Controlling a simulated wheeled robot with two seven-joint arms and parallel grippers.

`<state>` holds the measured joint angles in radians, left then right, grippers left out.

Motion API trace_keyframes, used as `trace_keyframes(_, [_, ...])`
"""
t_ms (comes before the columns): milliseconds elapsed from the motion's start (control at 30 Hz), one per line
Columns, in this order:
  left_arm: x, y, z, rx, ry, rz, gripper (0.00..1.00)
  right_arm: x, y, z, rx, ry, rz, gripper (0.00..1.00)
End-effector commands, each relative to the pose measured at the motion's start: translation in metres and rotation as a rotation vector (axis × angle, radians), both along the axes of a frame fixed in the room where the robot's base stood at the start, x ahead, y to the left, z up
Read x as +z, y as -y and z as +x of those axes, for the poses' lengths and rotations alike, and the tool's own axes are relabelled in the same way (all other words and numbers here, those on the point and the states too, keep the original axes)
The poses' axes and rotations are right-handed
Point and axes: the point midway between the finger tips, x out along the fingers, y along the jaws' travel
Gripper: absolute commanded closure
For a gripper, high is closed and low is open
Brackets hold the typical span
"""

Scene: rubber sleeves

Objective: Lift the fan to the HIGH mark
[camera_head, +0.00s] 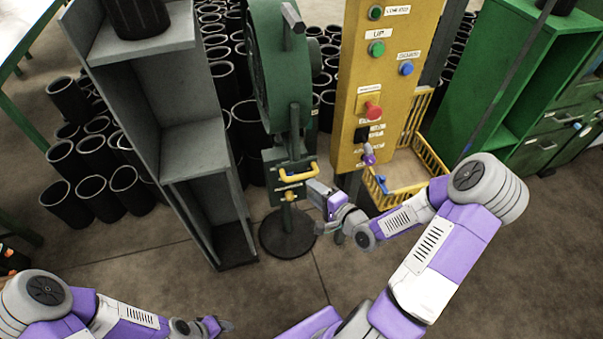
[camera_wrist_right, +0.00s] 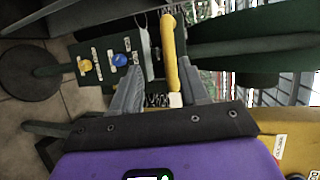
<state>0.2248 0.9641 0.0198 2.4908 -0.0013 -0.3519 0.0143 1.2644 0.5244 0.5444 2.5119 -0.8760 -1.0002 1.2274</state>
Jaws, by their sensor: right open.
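The green fan (camera_head: 272,65) stands on a post with a round dark base (camera_head: 287,236). Below its head is a dark green box with a yellow handle (camera_head: 300,173). My right gripper (camera_head: 314,190) is at the handle's right side. In the right wrist view, the yellow handle (camera_wrist_right: 169,55) lies between the two spread fingers of this gripper (camera_wrist_right: 163,72), which are not closed on it. The box (camera_wrist_right: 105,58) shows yellow and blue knobs there. My left gripper (camera_head: 226,324) is low in the head view, away from the fan; its jaw is too small to read. I cannot make out a HIGH mark.
A grey shelf (camera_head: 190,135) stands close left of the fan. A yellow control panel (camera_head: 385,75) with buttons stands close right, with a yellow wire basket (camera_head: 432,160) beside it. Black sleeves (camera_head: 105,190) crowd behind. The floor in front is clear.

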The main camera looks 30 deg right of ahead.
Motion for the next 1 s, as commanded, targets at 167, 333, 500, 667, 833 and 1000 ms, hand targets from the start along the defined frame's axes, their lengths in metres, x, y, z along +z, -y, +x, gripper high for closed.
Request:
trace_keyframes(167, [-0.001, 0.000, 0.000, 0.000, 0.000, 0.000, 0.57, 0.010, 0.006, 0.005, -0.014, 0.035, 0.026, 0.56])
trace_keyframes(333, [-0.009, 0.000, 0.000, 0.000, 0.000, 0.000, 0.57, 0.004, 0.001, 0.031, -0.011, 0.036, 0.028, 0.56])
trace_keyframes(500, [-0.015, 0.000, 0.000, 0.000, 0.000, 0.000, 0.57, 0.000, -0.003, 0.056, -0.012, 0.034, 0.026, 0.56])
trace_keyframes(667, [-0.018, 0.000, 0.000, 0.000, 0.000, 0.000, 0.57, -0.002, -0.005, 0.069, -0.013, 0.032, 0.027, 0.56])
trace_keyframes(833, [-0.018, 0.000, 0.000, 0.000, 0.000, 0.000, 0.57, -0.002, -0.005, 0.072, -0.015, 0.030, 0.026, 0.56])
trace_keyframes(1000, [-0.017, 0.000, 0.000, 0.000, 0.000, 0.000, 0.57, -0.002, -0.005, 0.071, -0.015, 0.030, 0.026, 0.60])
